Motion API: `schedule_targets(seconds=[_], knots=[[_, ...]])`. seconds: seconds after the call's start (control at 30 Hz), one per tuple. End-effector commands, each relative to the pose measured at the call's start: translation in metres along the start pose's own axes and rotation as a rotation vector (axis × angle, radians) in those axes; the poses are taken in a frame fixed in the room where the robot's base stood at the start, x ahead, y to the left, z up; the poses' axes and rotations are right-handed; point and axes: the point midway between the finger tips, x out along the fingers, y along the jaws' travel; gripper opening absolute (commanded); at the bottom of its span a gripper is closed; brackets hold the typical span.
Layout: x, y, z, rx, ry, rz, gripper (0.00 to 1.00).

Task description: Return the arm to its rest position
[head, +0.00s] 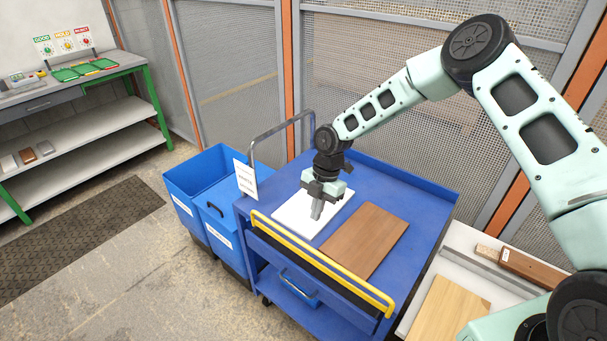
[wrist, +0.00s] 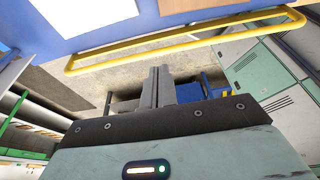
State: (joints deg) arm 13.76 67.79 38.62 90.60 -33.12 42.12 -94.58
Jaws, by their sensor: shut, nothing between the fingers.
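My gripper (head: 317,212) hangs from my arm in front of the white board in the head view, with its fingers pointing down. Its fingers are together and hold nothing; they also show shut in the wrist view (wrist: 158,86). The white board (head: 291,224) lies flat on the top of the blue cart (head: 420,200). A brown board (head: 366,238) lies beside it, apart from my gripper. The wrist view shows part of the white board (wrist: 95,12) at its top edge. I cannot tell the exact gap between fingertips and board.
A yellow rail (head: 320,262) runs along the cart's front edge. Blue bins (head: 212,205) stand left of the cart. At right, a pale surface holds a light wood board (head: 447,308) and a darker block (head: 535,268). A mesh fence (head: 385,70) stands behind. Floor at left is open.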

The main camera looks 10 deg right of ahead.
Motion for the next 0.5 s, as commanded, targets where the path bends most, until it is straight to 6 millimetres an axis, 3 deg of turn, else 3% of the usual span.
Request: schedule_targets(seconds=[0.13, 0.23, 0.37, 0.5], knots=[[0.000, 0.000, -0.002, 0.000, 0.001, -0.001, 0.00], [-0.009, -0.001, -0.019, 0.041, -0.015, -0.011, 0.00], [-0.030, -0.010, -0.060, 0.165, -0.053, -0.029, 0.00], [-0.053, -0.032, -0.110, 0.352, -0.107, -0.039, 0.00]])
